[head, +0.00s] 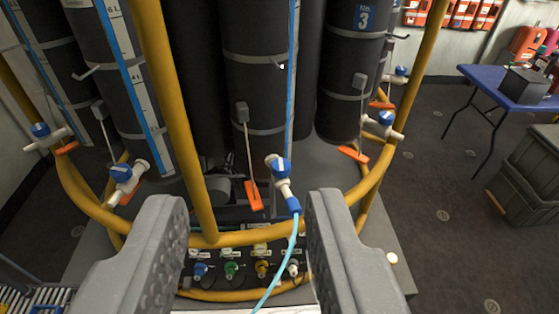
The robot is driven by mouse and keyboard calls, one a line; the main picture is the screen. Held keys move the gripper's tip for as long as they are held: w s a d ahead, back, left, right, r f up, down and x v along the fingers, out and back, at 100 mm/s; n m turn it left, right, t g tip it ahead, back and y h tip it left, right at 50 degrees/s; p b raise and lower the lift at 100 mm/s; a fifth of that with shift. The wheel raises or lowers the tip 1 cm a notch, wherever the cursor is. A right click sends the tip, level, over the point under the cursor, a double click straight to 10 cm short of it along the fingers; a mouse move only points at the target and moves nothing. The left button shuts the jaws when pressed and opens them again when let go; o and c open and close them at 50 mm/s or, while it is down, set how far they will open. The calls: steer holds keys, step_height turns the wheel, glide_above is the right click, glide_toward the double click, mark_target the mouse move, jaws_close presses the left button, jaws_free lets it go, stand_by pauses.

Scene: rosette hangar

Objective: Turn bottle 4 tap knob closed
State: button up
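Several dark grey bottles stand in a ring, each with a white tap and blue knob low down. The middle bottle (256,100) has a blue knob (281,169) on a white tap, with a light blue hose (290,240) hanging from it. The only number I can read is a 3 on the right bottle (350,70); I cannot tell which bottle is number 4. Other knobs show at the left (121,173), far left (40,130) and right (386,118). My gripper (246,205) is open and empty, its fingers below and either side of the middle tap.
A yellow tubular frame (90,210) curves around the bottles, with an upright bar left of the middle tap. Orange tags (253,196) hang on rods. Below is a panel (245,268) with coloured connectors. A blue table (490,80) and grey crates (525,170) stand right; the floor between is clear.

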steer(key=o, duration=0.4)
steer(key=shift+t+y, duration=0.4)
steer(key=w+f, duration=0.3)
steer(key=w, duration=0.1)
steer(key=w+a+f+b, duration=0.1)
steer(key=w+f, duration=0.2)
steer(key=w, duration=0.1)
steer(key=w+f, duration=0.3)
steer(key=w, duration=0.1)
steer(key=shift+w+a+b, duration=0.2)
steer(key=shift+a+b, duration=0.15)
steer(key=shift+a, duration=0.05)
steer(key=m+t+h+b, duration=0.1)
steer(key=m+h+b, duration=0.1)
steer(key=h+b, duration=0.15)
glide_toward(282, 160)
steer(key=shift+h, duration=0.35)
steer(key=shift+w+d+f+b, duration=0.2)
steer(key=shift+w+d+b, duration=0.1)
steer(key=shift+w, duration=1.45)
steer(key=shift+w+d+f+b, duration=0.25)
steer(key=shift+w+b, duration=0.1)
steer(key=shift+w, duration=1.4)
steer(key=shift+w+d+f+b, duration=0.2)
steer(key=shift+w+b, duration=0.1)
steer(key=shift+w, duration=1.5)
steer(key=c, duration=1)
